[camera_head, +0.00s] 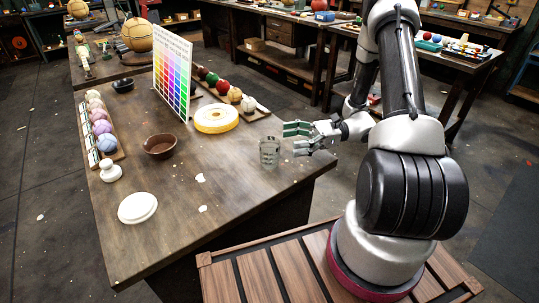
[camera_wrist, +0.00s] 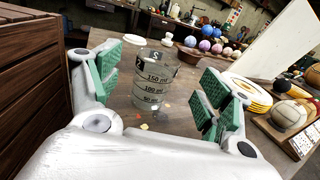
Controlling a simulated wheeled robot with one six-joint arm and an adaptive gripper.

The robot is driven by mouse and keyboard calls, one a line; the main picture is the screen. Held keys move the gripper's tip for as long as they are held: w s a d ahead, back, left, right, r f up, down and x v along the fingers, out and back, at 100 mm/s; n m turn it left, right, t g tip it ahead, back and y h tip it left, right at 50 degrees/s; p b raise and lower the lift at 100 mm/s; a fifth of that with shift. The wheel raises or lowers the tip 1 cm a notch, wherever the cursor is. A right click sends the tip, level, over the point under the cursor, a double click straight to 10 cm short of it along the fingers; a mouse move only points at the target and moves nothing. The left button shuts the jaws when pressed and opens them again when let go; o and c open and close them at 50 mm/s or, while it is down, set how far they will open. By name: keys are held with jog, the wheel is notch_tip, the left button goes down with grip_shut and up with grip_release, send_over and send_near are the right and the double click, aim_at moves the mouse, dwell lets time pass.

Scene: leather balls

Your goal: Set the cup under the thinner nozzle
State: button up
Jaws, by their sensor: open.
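A clear glass cup (camera_head: 269,152) with ml markings stands upright near the right edge of the wooden table (camera_head: 222,180). It also shows in the wrist view (camera_wrist: 155,84), centred ahead of the gap between my fingers. My gripper (camera_head: 299,138) is open and empty, with green finger pads, just to the right of the cup in the head view. In the wrist view its fingers (camera_wrist: 160,88) stand apart on either side of the cup and do not appear to touch it. I cannot make out a nozzle in either view.
The tabletop around the cup is mostly clear, with small pale scraps.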

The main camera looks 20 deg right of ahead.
aim_at(270, 151)
jog(key=f, duration=0.3)
jog(key=shift+a+f, duration=0.2)
jog(key=shift+a, duration=0.2)
jog(key=a, duration=0.6)
jog(key=shift+w+a, duration=0.25)
jog(key=shift+a, duration=0.1)
jog(key=c, duration=1.2)
